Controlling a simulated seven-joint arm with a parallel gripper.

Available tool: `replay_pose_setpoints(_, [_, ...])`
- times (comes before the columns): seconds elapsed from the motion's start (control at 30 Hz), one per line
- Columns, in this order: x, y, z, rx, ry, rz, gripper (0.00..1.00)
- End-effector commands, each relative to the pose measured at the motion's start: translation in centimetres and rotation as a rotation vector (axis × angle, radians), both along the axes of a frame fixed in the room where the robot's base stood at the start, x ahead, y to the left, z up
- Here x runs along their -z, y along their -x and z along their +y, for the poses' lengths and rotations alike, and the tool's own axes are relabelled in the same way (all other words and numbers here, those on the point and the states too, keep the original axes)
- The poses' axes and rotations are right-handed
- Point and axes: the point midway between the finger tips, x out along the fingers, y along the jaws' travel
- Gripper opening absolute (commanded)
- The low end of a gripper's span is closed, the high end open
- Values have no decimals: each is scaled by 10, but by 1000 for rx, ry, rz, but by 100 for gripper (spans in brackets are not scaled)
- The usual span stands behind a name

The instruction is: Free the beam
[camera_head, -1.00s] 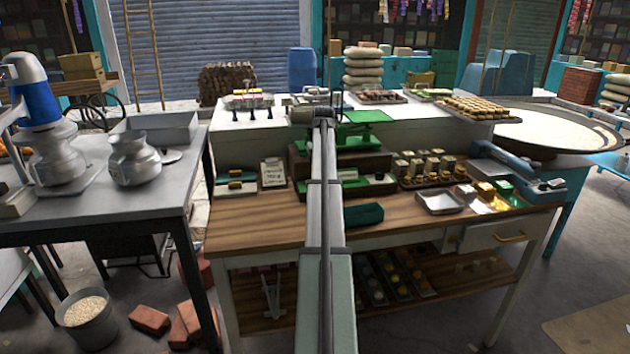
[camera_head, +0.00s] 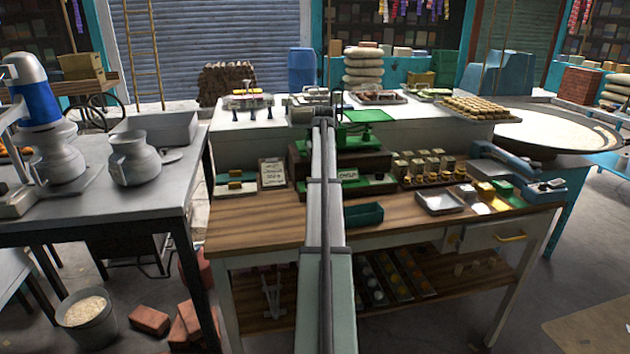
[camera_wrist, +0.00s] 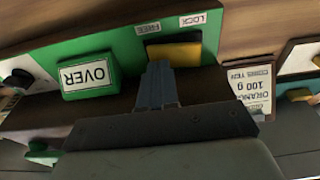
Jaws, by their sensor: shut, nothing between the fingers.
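A green block marked OVER (camera_wrist: 88,76) is left of the fingers. In the head view the balance (camera_head: 368,116) stands on the bench; my arm hides the yellow block and fingertips.
A 100 g card (camera_wrist: 250,88) stands right of my fingers; a card (camera_head: 272,172) also shows left of my arm. A green tray (camera_head: 363,216), a metal tray (camera_head: 438,202) and several small jars (camera_head: 425,168) are on the wooden bench (camera_head: 255,232) to the right.

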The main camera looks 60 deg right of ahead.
Motion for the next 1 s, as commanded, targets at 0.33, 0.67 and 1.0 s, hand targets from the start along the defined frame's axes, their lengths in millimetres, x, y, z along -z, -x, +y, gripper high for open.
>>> replay_pose_setpoints(0.33, [-24,0,0,0,0,0,0])
replay_pose_setpoints(0.67, [-45,0,0,0,0,0,0])
replay_pose_setpoints(1.0, [-60,0,0,0,0,0,0])
